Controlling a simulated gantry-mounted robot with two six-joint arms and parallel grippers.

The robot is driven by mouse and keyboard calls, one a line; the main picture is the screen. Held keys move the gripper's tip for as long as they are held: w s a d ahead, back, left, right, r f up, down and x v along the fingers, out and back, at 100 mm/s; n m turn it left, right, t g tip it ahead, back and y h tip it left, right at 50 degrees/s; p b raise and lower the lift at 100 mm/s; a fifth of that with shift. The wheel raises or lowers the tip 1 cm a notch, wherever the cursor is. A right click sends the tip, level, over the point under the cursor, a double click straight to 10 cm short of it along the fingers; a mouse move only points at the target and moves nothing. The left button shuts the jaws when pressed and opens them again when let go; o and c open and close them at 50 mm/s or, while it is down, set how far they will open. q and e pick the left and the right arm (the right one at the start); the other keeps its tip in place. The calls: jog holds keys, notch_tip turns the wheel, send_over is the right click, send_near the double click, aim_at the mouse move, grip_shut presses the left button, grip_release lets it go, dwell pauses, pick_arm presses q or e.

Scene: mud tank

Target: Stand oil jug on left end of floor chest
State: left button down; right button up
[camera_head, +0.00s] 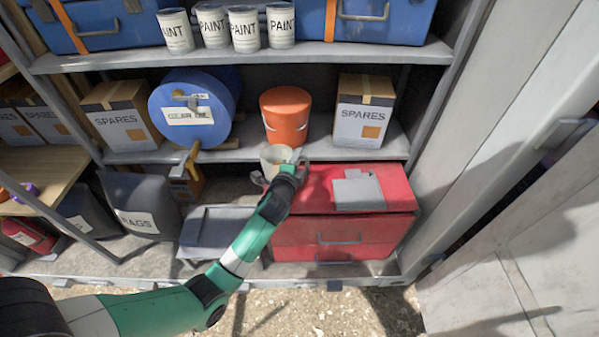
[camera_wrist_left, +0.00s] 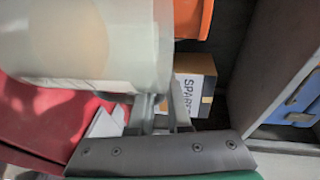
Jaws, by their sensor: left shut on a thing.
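The oil jug (camera_head: 276,158) is a pale, whitish vessel at the back left corner of the red floor chest (camera_head: 340,238). My left gripper (camera_head: 298,168) is shut on it, with the arm reaching in from the lower left. In the left wrist view the jug (camera_wrist_left: 90,40) fills the upper left, lying across the picture, and the fingers (camera_wrist_left: 163,112) meet its side. The chest's red top (camera_wrist_left: 40,115) shows below it. I cannot tell whether the jug's base touches the lid. My right gripper is not in view.
A grey flat piece (camera_head: 358,190) lies on the chest's lid, right of the jug. An orange bucket (camera_head: 286,117) and a spares box (camera_head: 364,112) stand on the shelf behind. A grey bin (camera_head: 212,232) stands left of the chest. A blue drum (camera_head: 195,108) lies on the shelf.

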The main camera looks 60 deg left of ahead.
pick_arm(q)
jog(key=shift+w+a+f+b, duration=0.2)
jog(key=shift+f+b, duration=0.2)
jog(key=shift+f, duration=0.4)
jog(key=shift+w+a+f+b, duration=0.1)
jog(key=shift+w+f+b, duration=0.2)
jog(key=shift+f, duration=0.45)
jog(key=shift+w+a+f+b, duration=0.15)
jog(key=shift+f+b, duration=0.3)
jog(key=shift+f, duration=0.35)
jog(key=shift+w+f, duration=0.1)
jog(key=c, duration=0.9)
grip_release()
jog(key=shift+f, duration=0.1)
jog(key=shift+o, duration=0.2)
